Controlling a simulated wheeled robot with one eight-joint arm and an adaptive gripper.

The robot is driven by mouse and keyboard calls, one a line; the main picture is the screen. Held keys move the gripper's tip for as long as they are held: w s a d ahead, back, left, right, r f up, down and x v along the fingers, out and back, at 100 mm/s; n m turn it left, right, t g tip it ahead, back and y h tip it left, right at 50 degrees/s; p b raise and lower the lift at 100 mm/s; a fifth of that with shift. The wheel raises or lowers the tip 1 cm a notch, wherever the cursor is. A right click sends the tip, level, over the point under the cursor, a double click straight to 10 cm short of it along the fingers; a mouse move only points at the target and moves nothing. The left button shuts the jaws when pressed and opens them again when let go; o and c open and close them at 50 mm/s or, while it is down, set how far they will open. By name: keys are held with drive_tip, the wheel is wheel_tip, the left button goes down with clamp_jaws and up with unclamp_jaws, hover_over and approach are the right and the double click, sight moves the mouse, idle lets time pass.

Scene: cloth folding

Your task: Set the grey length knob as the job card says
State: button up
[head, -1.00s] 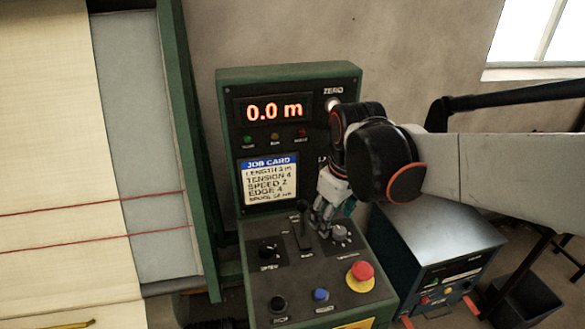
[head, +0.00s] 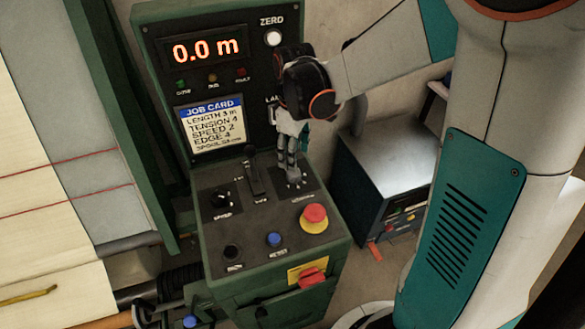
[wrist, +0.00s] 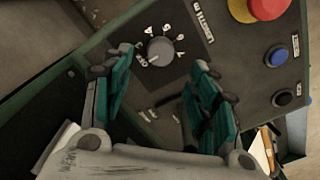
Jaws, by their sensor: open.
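The grey length knob (wrist: 160,50) sits on the sloping console panel in the wrist view, with a printed dial around it and a length label beside it. Its pointer setting is too small to read surely. My gripper (wrist: 165,64) is open, with one teal finger on each side of the knob, apart from it in the picture. In the head view my gripper (head: 289,160) points down over the grey knob (head: 294,181), partly hiding it. The job card (head: 211,125) reads length 3 m, tension 4, speed 2, edge 4. The display (head: 206,49) reads 0.0 m.
A black speed knob (head: 221,199) and a lever (head: 252,178) lie left of the grey knob. A red emergency button (head: 314,215) and a blue button (head: 274,239) are nearer the front. A white zero button (head: 273,38) is above. A dark blue box (head: 385,165) stands right.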

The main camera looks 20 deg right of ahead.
sight(294, 175)
wheel_tip(294, 175, down, 7)
drive_tip(key=shift+f+b, duration=0.1)
drive_tip(key=shift+b, duration=0.75)
drive_tip(key=shift+c, duration=0.3)
drive_tip(key=c, duration=1)
